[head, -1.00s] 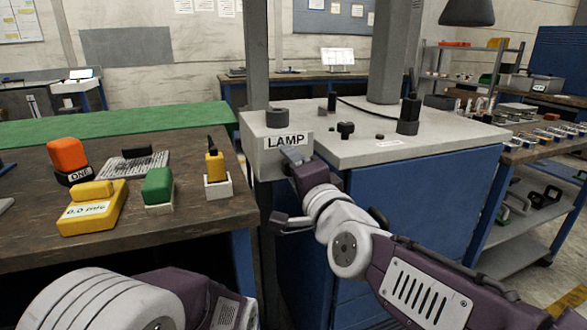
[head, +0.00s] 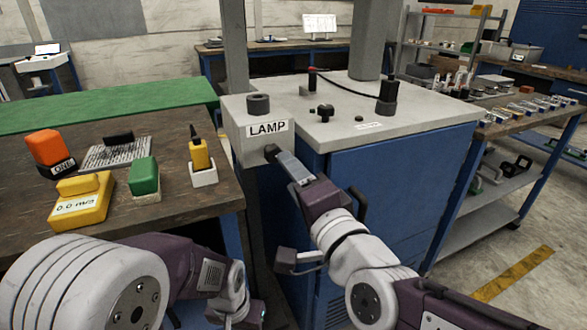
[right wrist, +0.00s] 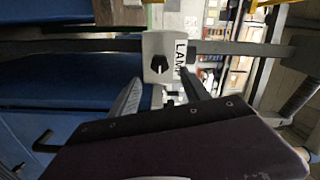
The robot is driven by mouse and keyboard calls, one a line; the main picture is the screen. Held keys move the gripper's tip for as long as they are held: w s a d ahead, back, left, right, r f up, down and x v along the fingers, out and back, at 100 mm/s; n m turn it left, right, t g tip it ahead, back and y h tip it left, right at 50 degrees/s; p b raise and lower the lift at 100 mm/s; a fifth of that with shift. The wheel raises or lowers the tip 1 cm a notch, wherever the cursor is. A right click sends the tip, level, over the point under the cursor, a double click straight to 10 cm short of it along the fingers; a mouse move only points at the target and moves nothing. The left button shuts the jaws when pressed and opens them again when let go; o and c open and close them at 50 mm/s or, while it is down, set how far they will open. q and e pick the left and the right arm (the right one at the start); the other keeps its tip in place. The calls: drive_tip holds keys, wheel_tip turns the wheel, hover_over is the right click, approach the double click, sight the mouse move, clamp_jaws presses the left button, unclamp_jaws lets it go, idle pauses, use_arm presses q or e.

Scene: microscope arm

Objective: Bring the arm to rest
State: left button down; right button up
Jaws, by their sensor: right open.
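My right gripper (head: 284,160) is in front of the grey lamp box (head: 245,146), just below its LAMP label (head: 267,127). In the right wrist view, its two grey fingers (right wrist: 160,100) are spread apart with nothing between them. The lamp box also shows there (right wrist: 160,45), with a dark knob (right wrist: 156,64) on its face ahead of the fingers. The knob looks clear of both fingers. In the head view the fingers partly cover the lower front of the box.
A wooden bench (head: 120,215) at left holds a yellow meter (head: 80,205), a green block (head: 144,177), an orange block (head: 46,146) and a yellow switch (head: 200,155). A blue cabinet (head: 400,180) stands right of the lamp box. Floor (head: 540,225) is open at right.

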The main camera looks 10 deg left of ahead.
drive_tip(key=shift+f, duration=0.1)
drive_tip(key=w+d+f+n+g+h, duration=0.25)
drive_tip(key=d+f, duration=0.25)
drive_tip(key=f, duration=0.5)
drive_tip(key=w+d+f+n+g+h, duration=0.1)
drive_tip(key=d+f+n+g+h, duration=0.15)
drive_tip(key=d+f, duration=0.45)
drive_tip(key=s+d+f+n+g+h, duration=0.15)
drive_tip(key=s+d+f+g, duration=0.25)
drive_tip(key=s+d+f, duration=0.4)
drive_tip(key=s+d+f+n+g+h, duration=0.1)
drive_tip(key=s+d+f+g+h, duration=0.3)
drive_tip(key=f, duration=0.7)
wheel_tip(320, 180, up, 35)
drive_tip(key=s+d+p, duration=0.2)
drive_tip(key=p, duration=3.3)
drive_tip(key=shift+s+n+g+y, duration=0.15)
drive_tip(key=shift+n+g+y, duration=0.2)
drive_tip(key=shift+g, duration=0.05)
